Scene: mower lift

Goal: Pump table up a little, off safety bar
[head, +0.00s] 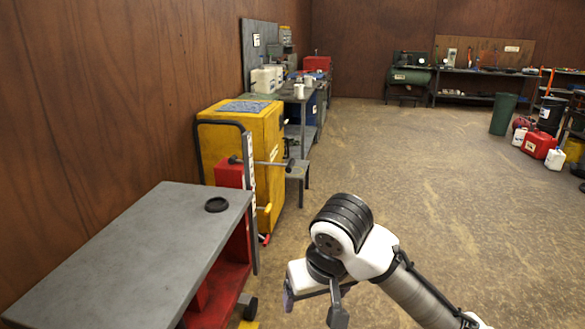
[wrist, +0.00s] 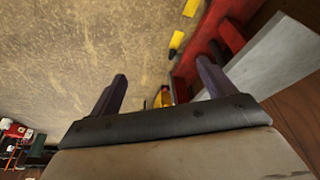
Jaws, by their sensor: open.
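The lift table has a grey top (head: 130,255) and a red frame (head: 232,272) at lower left in the head view. Its red frame (wrist: 188,60) and grey top (wrist: 275,62) also show at upper right in the wrist view. Yellow parts (wrist: 175,43) sit low beside the frame, possibly pedals; I cannot tell for sure. I cannot make out the safety bar. My gripper (head: 313,306) is to the right of the table, apart from it. In the wrist view its two dark fingers (wrist: 160,75) are spread and empty, with a small orange-yellow item beyond them.
A black ring-shaped dish (head: 216,204) lies on the tabletop. A yellow cabinet (head: 235,140) stands behind the table, against the wooden wall. Workbenches (head: 470,85) and several cans and containers line the far and right sides. The floor (head: 420,160) in the middle is open.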

